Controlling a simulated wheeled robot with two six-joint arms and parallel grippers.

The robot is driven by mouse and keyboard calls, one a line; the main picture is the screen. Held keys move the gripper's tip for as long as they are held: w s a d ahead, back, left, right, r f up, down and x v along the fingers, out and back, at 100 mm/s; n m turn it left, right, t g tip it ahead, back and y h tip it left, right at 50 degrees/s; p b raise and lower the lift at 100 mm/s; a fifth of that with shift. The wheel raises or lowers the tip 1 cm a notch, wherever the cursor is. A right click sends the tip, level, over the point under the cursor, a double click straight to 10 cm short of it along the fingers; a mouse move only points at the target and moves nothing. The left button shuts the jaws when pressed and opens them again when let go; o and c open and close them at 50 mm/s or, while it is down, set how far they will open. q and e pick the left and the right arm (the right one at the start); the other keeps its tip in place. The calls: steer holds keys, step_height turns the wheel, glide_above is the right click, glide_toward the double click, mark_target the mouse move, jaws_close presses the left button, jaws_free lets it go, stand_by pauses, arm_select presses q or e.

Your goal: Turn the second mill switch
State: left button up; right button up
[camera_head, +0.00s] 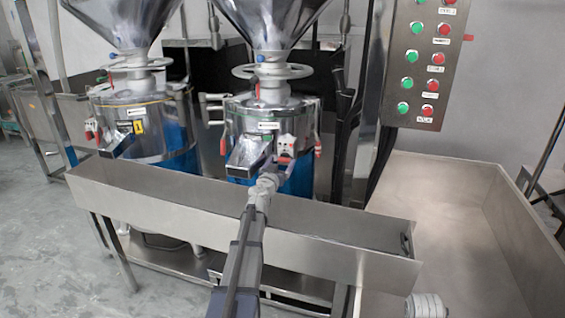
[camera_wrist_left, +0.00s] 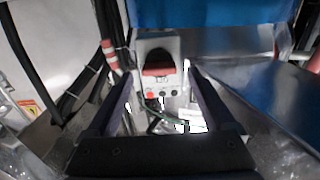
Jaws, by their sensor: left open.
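The second mill (camera_head: 270,118) is the right-hand one in the head view, a steel drum with a blue lower part under a hopper. Its small pale switch box (camera_head: 287,147) is on the drum's front, right of the chute. In the left wrist view the switch box (camera_wrist_left: 158,50) is centred, with a dark-red switch (camera_wrist_left: 158,69) and small round buttons. My left gripper (camera_head: 274,172) is just below and in front of the box. In the left wrist view the open left gripper (camera_wrist_left: 158,76) has its fingers on either side of the switch, apparently empty. Contact cannot be told.
A long steel trough (camera_head: 180,203) runs in front of both mills, under my left arm. The first mill (camera_head: 140,125) is at left. A steel chute (camera_head: 250,152) is close beside the switch box. A button panel (camera_head: 425,60) hangs at upper right.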

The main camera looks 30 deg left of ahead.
arm_select(q)
steer(key=shift+x, duration=0.85)
steer(key=shift+c, duration=0.2)
steer(key=c, duration=1.3)
